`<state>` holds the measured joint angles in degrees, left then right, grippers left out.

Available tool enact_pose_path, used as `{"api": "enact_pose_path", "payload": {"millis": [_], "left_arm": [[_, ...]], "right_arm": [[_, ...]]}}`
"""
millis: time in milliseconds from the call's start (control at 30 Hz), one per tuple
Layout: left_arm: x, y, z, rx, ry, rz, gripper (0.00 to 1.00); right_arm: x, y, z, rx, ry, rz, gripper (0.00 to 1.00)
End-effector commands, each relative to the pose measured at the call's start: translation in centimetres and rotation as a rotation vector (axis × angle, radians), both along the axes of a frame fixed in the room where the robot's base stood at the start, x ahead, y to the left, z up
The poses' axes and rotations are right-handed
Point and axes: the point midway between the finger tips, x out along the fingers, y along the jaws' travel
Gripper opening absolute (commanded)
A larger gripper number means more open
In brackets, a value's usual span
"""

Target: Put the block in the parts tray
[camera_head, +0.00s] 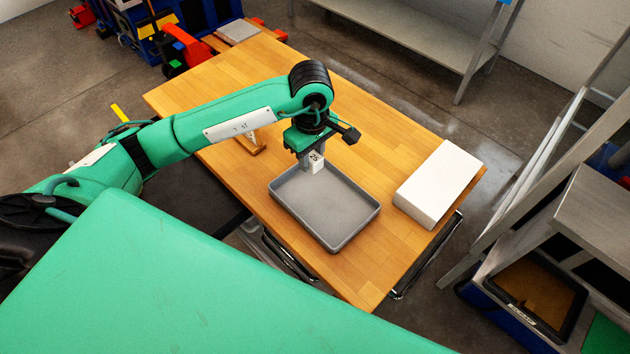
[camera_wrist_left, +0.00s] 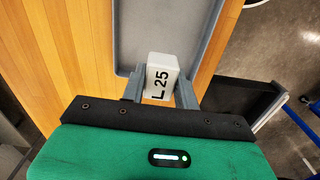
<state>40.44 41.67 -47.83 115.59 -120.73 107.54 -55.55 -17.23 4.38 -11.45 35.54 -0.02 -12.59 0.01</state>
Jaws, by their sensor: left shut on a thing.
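The block is white with dark lettering and shows at my left gripper in the head view (camera_head: 315,163). In the left wrist view the block (camera_wrist_left: 162,74) reads "L 25" and sits between the two grey fingers. My left gripper (camera_head: 309,158) is shut on the block and points down over the far edge of the parts tray. The parts tray (camera_head: 345,235) is a shallow grey rectangular tray on the wooden table, and its inside looks empty. In the left wrist view part of the tray (camera_wrist_left: 160,22) lies beyond the block. My right gripper is in neither view.
A white box (camera_head: 440,183) stands on the wooden table (camera_head: 385,130) right of the tray. A small wooden stand (camera_head: 250,143) is left of my gripper. The table's far middle is clear.

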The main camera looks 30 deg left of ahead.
Motion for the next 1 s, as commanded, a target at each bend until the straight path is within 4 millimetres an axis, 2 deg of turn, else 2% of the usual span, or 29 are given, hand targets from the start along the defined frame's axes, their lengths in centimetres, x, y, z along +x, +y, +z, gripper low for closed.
{"api": "enact_pose_path", "payload": {"millis": [100,300,467,733,1000], "left_arm": [[-0.2,0.0,-3.0,0.000,0.006,0.001,0.07],[0.0,-0.1,-6.2,-0.002,0.002,0.000,0.07],[0.0,0.0,-7.2,-0.001,0.001,0.000,0.07],[-0.1,-0.1,-10.8,-0.002,0.002,-0.001,0.07],[0.0,0.0,-11.1,0.000,-0.001,-0.001,0.07]], "right_arm": [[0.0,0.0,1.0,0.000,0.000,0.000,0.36],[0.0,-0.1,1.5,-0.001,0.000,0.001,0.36],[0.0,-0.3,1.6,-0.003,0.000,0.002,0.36],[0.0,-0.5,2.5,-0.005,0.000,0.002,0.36],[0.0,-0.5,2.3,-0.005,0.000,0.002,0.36]]}}
